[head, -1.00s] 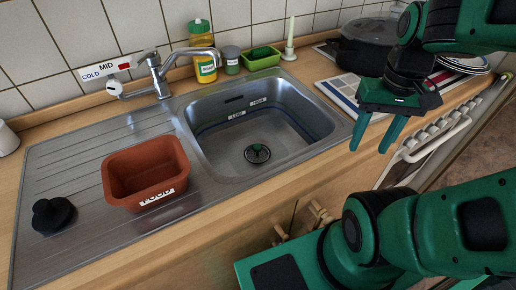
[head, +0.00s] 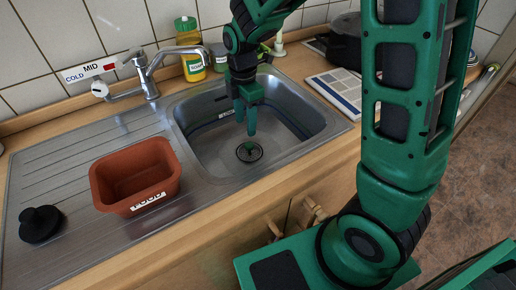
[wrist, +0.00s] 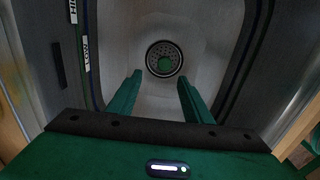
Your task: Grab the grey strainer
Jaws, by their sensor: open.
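The grey strainer (head: 249,152) is a round perforated disc with a dark rim and a green centre, at the bottom of the sink. It also shows in the wrist view (wrist: 164,59), beyond and roughly between my fingertips. My gripper (head: 246,124) is open and empty, pointing down inside the sink basin above the strainer. In the wrist view its two green fingers (wrist: 160,82) are spread apart, with a gap to the strainer. Nothing hides the strainer in the wrist view.
The steel sink (head: 190,140) has walls around my gripper, with level marks on one wall. A brown tub (head: 135,178) and a black plug (head: 40,224) stand on the drainboard. The tap (head: 150,75) and a yellow bottle (head: 192,62) are behind.

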